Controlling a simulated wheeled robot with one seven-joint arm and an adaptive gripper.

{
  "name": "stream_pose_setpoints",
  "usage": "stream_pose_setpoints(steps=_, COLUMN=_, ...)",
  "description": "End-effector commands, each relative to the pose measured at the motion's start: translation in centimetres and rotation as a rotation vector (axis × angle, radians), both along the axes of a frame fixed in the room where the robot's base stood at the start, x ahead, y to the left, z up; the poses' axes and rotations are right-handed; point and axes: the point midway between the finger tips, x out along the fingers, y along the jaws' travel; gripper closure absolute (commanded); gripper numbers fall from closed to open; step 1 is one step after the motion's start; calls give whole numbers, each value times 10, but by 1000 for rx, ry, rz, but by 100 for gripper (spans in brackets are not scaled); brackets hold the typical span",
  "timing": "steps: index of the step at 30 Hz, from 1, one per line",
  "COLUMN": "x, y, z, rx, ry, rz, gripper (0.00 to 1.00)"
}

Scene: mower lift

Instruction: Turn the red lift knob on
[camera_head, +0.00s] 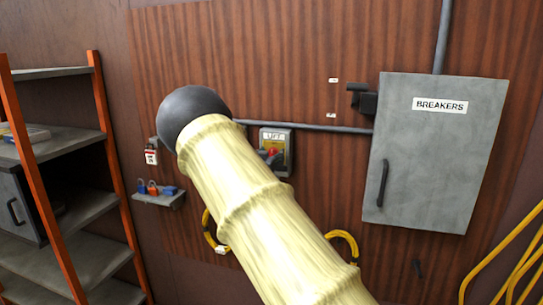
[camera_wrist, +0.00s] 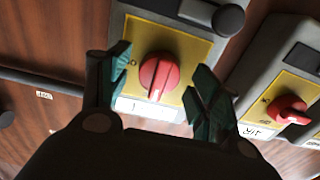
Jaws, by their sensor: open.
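In the wrist view a red knob (camera_wrist: 158,77) sits on a yellow plate (camera_wrist: 190,46) of a grey box. Its grip ridge runs nearly upright in the picture, slightly tilted. My gripper (camera_wrist: 160,70) is open, with one finger on each side of this knob and visible gaps. The label on this box is too small to read. In the head view the grey box marked LIFT (camera_head: 277,136) shows a red knob (camera_head: 271,153), partly hidden by my arm. My gripper is hidden in the head view.
In the wrist view a second grey box with a red knob (camera_wrist: 288,110) stands close on the right. In the head view a grey BREAKERS cabinet (camera_head: 436,160) is at the right. Shelves (camera_head: 75,205) stand at the left, with small padlocks (camera_head: 155,189) beside them.

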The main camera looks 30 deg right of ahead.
Motion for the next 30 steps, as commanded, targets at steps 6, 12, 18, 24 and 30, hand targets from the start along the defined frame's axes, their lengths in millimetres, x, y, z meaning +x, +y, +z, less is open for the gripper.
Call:
stream_pose_setpoints(steps=6, x=0, y=0, z=0, rx=0, ry=0, rz=0, gripper=57)
stream_pose_setpoints(steps=12, x=0, y=0, z=0, rx=0, ry=0, rz=0, gripper=84)
stream_pose_setpoints(steps=18, x=0, y=0, z=-1, rx=6, ry=-7, rz=0, gripper=84)
stream_pose_setpoints(steps=24, x=0, y=-1, z=-4, rx=37, ry=-45, rz=-1, gripper=84)
stream_pose_setpoints(steps=30, x=0, y=-1, z=-6, rx=100, ry=-120, rz=-1, gripper=84)
